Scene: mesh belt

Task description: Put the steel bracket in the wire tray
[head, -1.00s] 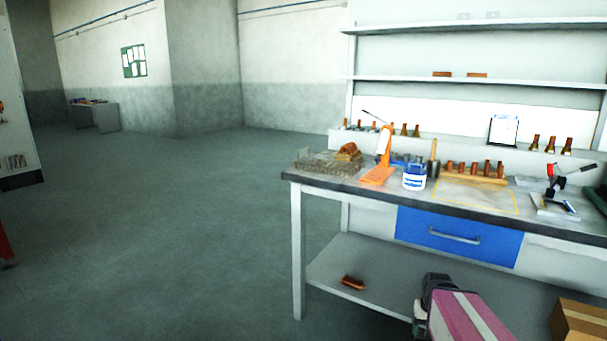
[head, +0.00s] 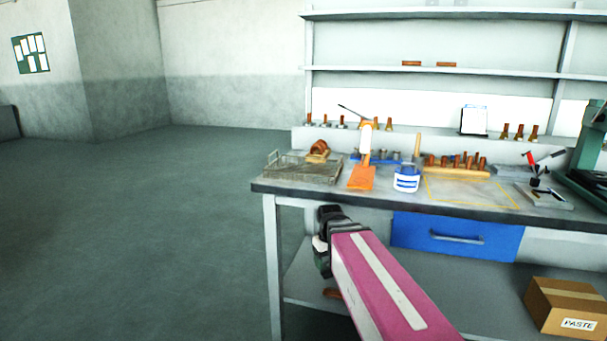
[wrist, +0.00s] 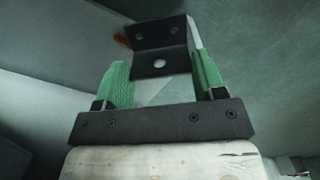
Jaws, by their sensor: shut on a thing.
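The steel bracket (wrist: 160,34) is a dark, bent plate with several holes, seen in the wrist view. My gripper (wrist: 158,82) has green finger pads and is shut on it, with one pad on each side. In the head view the dark end of my arm is in front of the bench, below the worktop's front edge; the fingers and bracket cannot be made out there. The wire tray (head: 302,177) is a low grey mesh tray on the left end of the worktop, up and slightly left of my arm's end.
A brown-orange object (head: 318,148) lies at the tray's back right. An orange stand (head: 362,177) and a blue-white tub (head: 407,179) stand right of the tray. The bench edge (head: 350,199) lies between my arm and the tray. Floor to the left is clear.

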